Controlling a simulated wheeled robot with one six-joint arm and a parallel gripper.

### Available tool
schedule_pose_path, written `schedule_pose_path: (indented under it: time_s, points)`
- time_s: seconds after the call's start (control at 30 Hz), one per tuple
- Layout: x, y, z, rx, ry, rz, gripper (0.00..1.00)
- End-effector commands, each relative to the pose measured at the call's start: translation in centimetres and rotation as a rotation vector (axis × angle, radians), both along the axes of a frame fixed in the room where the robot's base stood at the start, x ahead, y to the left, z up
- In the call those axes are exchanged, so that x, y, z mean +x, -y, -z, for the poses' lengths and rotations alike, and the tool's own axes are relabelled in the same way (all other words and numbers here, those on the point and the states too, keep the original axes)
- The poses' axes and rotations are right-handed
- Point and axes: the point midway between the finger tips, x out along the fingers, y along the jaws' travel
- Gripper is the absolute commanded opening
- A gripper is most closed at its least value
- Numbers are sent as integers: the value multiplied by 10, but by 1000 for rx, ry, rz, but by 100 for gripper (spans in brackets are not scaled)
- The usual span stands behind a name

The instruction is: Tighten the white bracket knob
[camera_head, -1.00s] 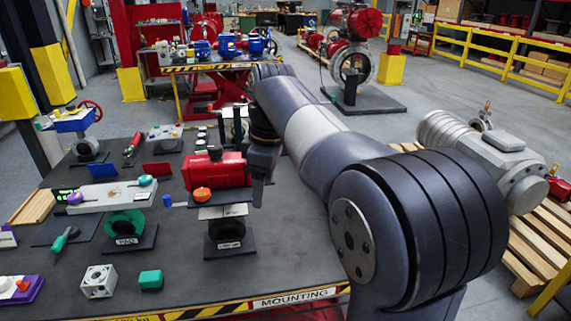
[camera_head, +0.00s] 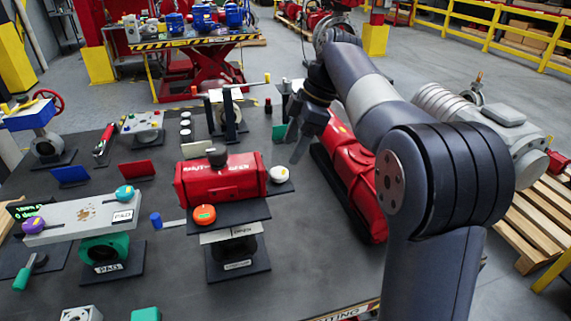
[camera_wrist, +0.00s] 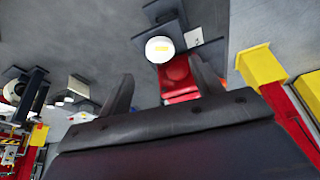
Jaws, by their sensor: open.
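The white knob (camera_head: 279,174) sits at the right end of the red actuator (camera_head: 220,182), on the dark bracket plate. An orange knob (camera_head: 204,214) is at the plate's front left. My gripper (camera_head: 297,143) is open and empty, above and slightly beyond the white knob in the head view, apart from it.
A long red actuator (camera_head: 355,175) lies right of the bracket, close to my arm. A grey plate with purple and teal knobs (camera_head: 85,218) stands at the left. A dark stand with a silver bar (camera_head: 228,112) is behind. Bare bench shows at front right.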

Motion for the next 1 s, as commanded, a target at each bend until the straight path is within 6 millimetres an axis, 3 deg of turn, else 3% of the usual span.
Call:
schedule_pose_path:
  time_s: [0.2,0.4,0.77,1.0]
  points:
    - [-3,-15,36,-1,-3,-1,62]
    - [-4,-23,56,-1,-2,0,62]
    - [-4,-24,60,-1,0,1,61]
    - [-4,-24,60,-1,-1,2,41]
